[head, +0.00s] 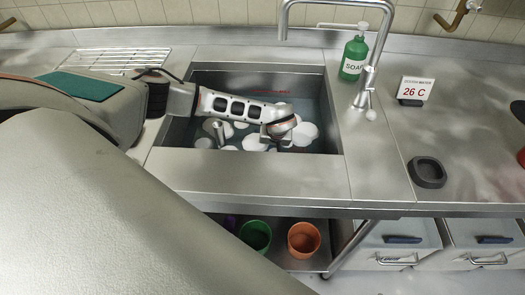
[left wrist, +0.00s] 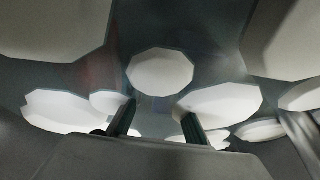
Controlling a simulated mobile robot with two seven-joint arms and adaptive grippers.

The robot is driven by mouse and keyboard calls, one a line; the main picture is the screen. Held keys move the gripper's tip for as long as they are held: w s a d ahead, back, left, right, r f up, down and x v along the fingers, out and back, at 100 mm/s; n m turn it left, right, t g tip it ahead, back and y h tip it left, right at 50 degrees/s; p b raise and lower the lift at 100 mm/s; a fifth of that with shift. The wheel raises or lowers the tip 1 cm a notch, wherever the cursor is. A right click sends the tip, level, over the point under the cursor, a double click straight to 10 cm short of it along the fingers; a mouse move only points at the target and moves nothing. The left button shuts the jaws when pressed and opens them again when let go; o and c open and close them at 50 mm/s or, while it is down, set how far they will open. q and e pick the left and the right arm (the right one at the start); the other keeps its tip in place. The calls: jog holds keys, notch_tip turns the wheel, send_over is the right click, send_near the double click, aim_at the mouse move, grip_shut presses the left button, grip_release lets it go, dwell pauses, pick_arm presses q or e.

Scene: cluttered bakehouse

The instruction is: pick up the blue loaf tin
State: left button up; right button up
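I cannot make out a blue loaf tin in either view. My left arm reaches into the steel sink (head: 177,132), and its gripper (head: 276,142) is low among white foam patches (head: 254,143). In the left wrist view the two dark fingers (left wrist: 157,122) stand apart with a clear gap and no object gripped between them. White many-sided foam patches (left wrist: 160,70) cover much of that view. A faint reddish and bluish blur shows among them, too vague to name. The foam and dark water hide much of the sink floor. My right gripper is not in view.
A tall tap (head: 371,62) and a green soap bottle (head: 354,57) stand at the sink's right back. A 26 C sign (head: 415,89) and a dark square dish (head: 427,173) are on the right counter. Green (head: 255,236) and orange (head: 304,240) buckets sit below.

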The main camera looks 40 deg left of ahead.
pick_arm(q)
jog(key=shift+w+a+f, duration=0.15)
jog(key=shift+w+f, duration=0.1)
jog(key=shift+f, duration=0.35)
grip_shut()
jog(key=shift+r, duration=0.15)
